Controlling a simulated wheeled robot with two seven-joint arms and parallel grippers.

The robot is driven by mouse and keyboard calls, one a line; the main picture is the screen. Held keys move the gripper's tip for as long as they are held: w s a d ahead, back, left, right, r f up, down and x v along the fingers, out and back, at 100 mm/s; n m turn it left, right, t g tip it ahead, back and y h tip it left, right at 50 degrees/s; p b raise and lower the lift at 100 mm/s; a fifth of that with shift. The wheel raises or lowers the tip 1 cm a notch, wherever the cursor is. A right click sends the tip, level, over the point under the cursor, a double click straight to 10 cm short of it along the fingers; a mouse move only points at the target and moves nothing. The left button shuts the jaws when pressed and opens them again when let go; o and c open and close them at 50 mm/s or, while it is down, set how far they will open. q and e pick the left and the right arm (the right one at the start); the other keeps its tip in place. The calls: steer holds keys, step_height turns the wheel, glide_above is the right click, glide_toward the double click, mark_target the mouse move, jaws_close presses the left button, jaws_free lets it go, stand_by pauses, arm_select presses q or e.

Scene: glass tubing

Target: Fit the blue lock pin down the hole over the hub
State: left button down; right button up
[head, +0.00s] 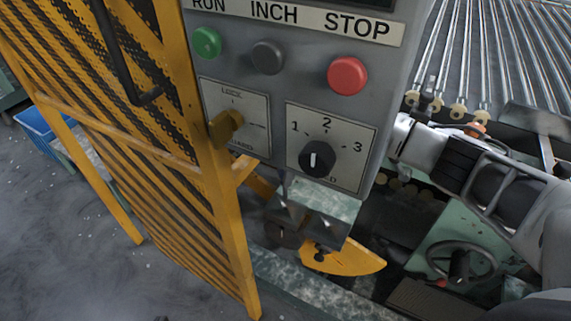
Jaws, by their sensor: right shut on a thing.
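My right arm comes in from the right and passes behind the grey control panel. My right gripper (291,217) shows only in part, small and dark, below the panel's lower edge. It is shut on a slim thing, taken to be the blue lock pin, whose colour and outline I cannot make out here. A dark round part (283,234), possibly the hub, sits just below the gripper. I cannot see the hole, nor whether the pin touches it. My left gripper is not in view.
The grey control panel (272,92) with buttons and a dial blocks much of the work area. A yellow mesh guard door (110,120) stands open at left. A yellow curved plate (345,262) is below the panel. A handwheel (462,262) and glass tubes (500,50) are at right.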

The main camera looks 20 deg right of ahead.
mark_target(286, 197)
step_height(286, 197, down, 2)
steer(key=shift+f+b, duration=0.25)
steer(key=shift+b, duration=0.2)
steer(key=shift+f, duration=0.15)
arm_select(q)
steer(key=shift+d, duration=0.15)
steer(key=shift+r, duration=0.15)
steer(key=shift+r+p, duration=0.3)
steer(key=shift+p, duration=0.15)
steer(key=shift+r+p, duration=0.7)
steer(key=shift+p, duration=0.05)
stand_by(0.9)
